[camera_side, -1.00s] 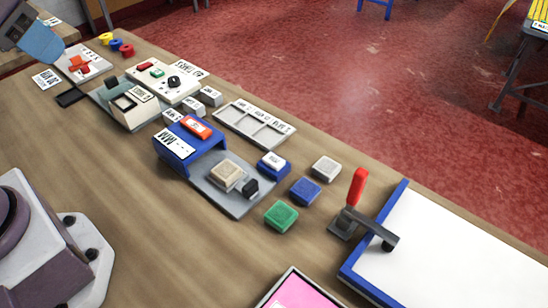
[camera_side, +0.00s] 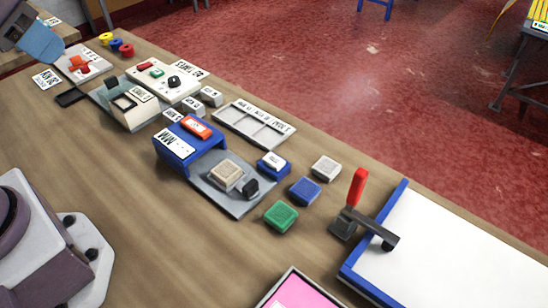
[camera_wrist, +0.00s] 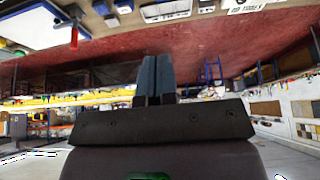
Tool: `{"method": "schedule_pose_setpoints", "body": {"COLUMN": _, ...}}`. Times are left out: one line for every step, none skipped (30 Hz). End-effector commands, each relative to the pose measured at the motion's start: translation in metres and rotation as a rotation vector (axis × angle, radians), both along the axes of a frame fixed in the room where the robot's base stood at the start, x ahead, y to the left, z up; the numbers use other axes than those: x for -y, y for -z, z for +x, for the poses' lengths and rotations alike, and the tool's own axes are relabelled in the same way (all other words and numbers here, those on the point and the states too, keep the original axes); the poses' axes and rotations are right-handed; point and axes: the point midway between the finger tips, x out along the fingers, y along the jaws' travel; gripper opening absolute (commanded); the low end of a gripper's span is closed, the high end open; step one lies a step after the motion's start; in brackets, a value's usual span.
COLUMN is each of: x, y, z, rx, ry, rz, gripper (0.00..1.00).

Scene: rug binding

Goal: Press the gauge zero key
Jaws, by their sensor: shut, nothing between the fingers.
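The gauge is a blue stand (camera_side: 168,159) with a white "MM" label, on a grey plate (camera_side: 229,204) near the middle of the side view. An orange-red key (camera_side: 197,127) lies on its top. A white-topped key on a blue base (camera_side: 272,163) sits beside the plate; the lettering on both keys is too small to read. My gripper (camera_side: 57,52) is at the upper left of the side view, far from the gauge, near a red cross-shaped knob (camera_side: 79,64). In the wrist view its fingers (camera_wrist: 157,60) are together and empty.
A beige block (camera_side: 226,173) rests on the plate. Blue (camera_side: 305,190), green (camera_side: 281,216) and grey (camera_side: 325,168) blocks lie to the right. A red-handled clamp (camera_side: 357,188) stands upright by a blue-edged white board (camera_side: 455,255).

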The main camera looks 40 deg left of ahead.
Motion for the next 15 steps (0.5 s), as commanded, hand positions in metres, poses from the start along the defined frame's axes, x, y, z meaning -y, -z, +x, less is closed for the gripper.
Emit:
{"method": "schedule_pose_setpoints", "body": {"x": 0.001, "y": 0.0, "z": 0.0, "rx": -0.003, "ry": 0.004, "rz": 0.0, "gripper": 0.0}}
{"method": "schedule_pose_setpoints", "body": {"x": 0.001, "y": 0.002, "z": 0.0, "rx": -0.009, "ry": 0.007, "rz": 0.0, "gripper": 0.0}}
{"method": "schedule_pose_setpoints", "body": {"x": 0.002, "y": 0.004, "z": 0.001, "rx": -0.022, "ry": 0.011, "rz": 0.0, "gripper": 0.0}}
{"method": "schedule_pose_setpoints", "body": {"x": 0.003, "y": 0.007, "z": 0.002, "rx": -0.036, "ry": 0.014, "rz": 0.001, "gripper": 0.0}}
{"method": "schedule_pose_setpoints", "body": {"x": 0.004, "y": 0.011, "z": 0.003, "rx": -0.054, "ry": 0.019, "rz": 0.001, "gripper": 0.0}}
{"method": "schedule_pose_setpoints", "body": {"x": 0.005, "y": 0.016, "z": 0.005, "rx": -0.081, "ry": 0.025, "rz": 0.002, "gripper": 0.0}}
{"method": "schedule_pose_setpoints", "body": {"x": 0.007, "y": 0.02, "z": 0.007, "rx": -0.104, "ry": 0.032, "rz": 0.004, "gripper": 0.0}}
{"method": "schedule_pose_setpoints", "body": {"x": 0.008, "y": 0.024, "z": 0.009, "rx": -0.129, "ry": 0.039, "rz": 0.005, "gripper": 0.0}}
{"method": "schedule_pose_setpoints", "body": {"x": 0.01, "y": 0.03, "z": 0.013, "rx": -0.163, "ry": 0.05, "rz": 0.01, "gripper": 0.0}}
{"method": "schedule_pose_setpoints", "body": {"x": 0.011, "y": 0.035, "z": 0.016, "rx": -0.186, "ry": 0.058, "rz": 0.014, "gripper": 0.0}}
{"method": "schedule_pose_setpoints", "body": {"x": 0.013, "y": 0.039, "z": 0.021, "rx": -0.206, "ry": 0.068, "rz": 0.021, "gripper": 0.0}}
{"method": "schedule_pose_setpoints", "body": {"x": 0.015, "y": 0.045, "z": 0.028, "rx": -0.226, "ry": 0.085, "rz": 0.031, "gripper": 0.0}}
{"method": "schedule_pose_setpoints", "body": {"x": 0.017, "y": 0.05, "z": 0.034, "rx": -0.239, "ry": 0.1, "rz": 0.039, "gripper": 0.0}}
{"method": "schedule_pose_setpoints", "body": {"x": 0.018, "y": 0.055, "z": 0.04, "rx": -0.248, "ry": 0.114, "rz": 0.046, "gripper": 0.0}}
{"method": "schedule_pose_setpoints", "body": {"x": 0.021, "y": 0.061, "z": 0.048, "rx": -0.258, "ry": 0.137, "rz": 0.058, "gripper": 0.0}}
